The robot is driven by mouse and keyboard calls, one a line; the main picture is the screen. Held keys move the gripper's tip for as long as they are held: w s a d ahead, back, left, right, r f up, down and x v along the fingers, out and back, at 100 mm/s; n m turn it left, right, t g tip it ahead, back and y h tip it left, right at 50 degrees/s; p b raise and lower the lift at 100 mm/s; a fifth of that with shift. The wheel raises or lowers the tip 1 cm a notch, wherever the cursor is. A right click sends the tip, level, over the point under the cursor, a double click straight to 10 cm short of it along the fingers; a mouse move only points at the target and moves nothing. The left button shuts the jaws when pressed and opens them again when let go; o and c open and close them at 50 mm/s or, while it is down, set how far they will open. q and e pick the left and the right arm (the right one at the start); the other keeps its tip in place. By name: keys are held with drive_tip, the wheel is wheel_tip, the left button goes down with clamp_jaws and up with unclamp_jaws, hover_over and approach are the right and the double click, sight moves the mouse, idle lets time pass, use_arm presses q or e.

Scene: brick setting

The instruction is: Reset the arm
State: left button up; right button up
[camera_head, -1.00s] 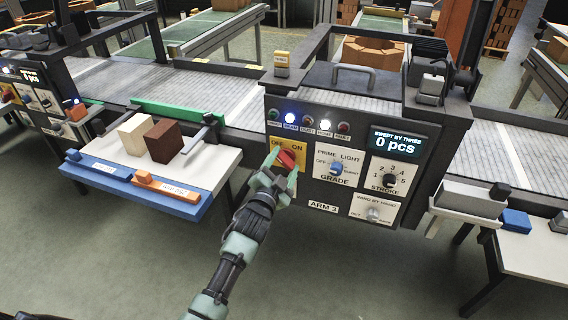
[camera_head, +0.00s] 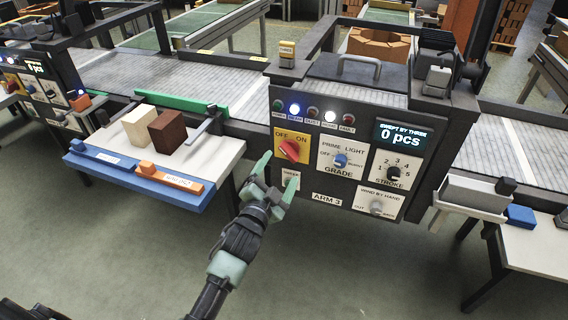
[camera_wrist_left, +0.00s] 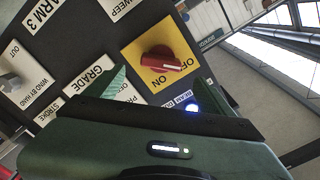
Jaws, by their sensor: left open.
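The ARM 3 control panel (camera_head: 309,175) faces me. Its red rotary knob (camera_head: 290,151) sits on a yellow OFF/ON plate (camera_head: 281,136). In the left wrist view the red knob (camera_wrist_left: 165,61) shows a white mark that appears to lie toward the OFF side. My left gripper (camera_head: 277,171) is open and empty, just below the knob and in front of the panel's lower left. Its green fingers also show in the left wrist view (camera_wrist_left: 158,92), apart from the knob. The display (camera_head: 401,136) reads "SWEPT BY THREE 0 pcs". My right gripper is out of view.
A blue GRADE knob (camera_head: 340,160), a black STROKE knob (camera_head: 394,173) and a grey wind-by-hand knob (camera_head: 376,207) share the panel. A blue and a white lamp are lit. A white side table (camera_head: 215,160) at left holds a cream block (camera_head: 139,126) and brown block (camera_head: 167,132).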

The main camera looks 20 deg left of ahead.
use_arm(q)
drive_tip(key=shift+s, duration=0.4)
drive_tip(key=s+f+n+g, duration=0.1)
drive_tip(key=s+f+g, duration=0.35)
drive_tip(key=f, duration=0.75)
drive_tip(key=s+f+n+g, duration=0.1)
drive_tip(key=s+f, duration=0.6)
drive_tip(key=f, duration=0.6)
drive_tip(key=s+f+n+g, duration=0.1)
drive_tip(key=s+f+g, duration=0.35)
drive_tip(key=f, duration=0.75)
drive_tip(key=s+a+f+n+g, duration=0.1)
drive_tip(key=s+f, duration=0.4)
drive_tip(key=s, duration=0.7)
drive_tip(key=s+a+f+n+g, duration=0.1)
drive_tip(key=s+f+g, duration=0.2)
drive_tip(key=s, duration=0.9)
drive_tip(key=s+a+f+n+g, duration=0.1)
drive_tip(key=s+f+g, duration=0.2)
drive_tip(key=s+f, duration=0.6)
drive_tip(key=s, duration=0.3)
drive_tip(key=shift+s+a+f+n+y, duration=0.2)
drive_tip(key=shift+s+a+n+y, duration=0.1)
drive_tip(key=shift+n, duration=0.1)
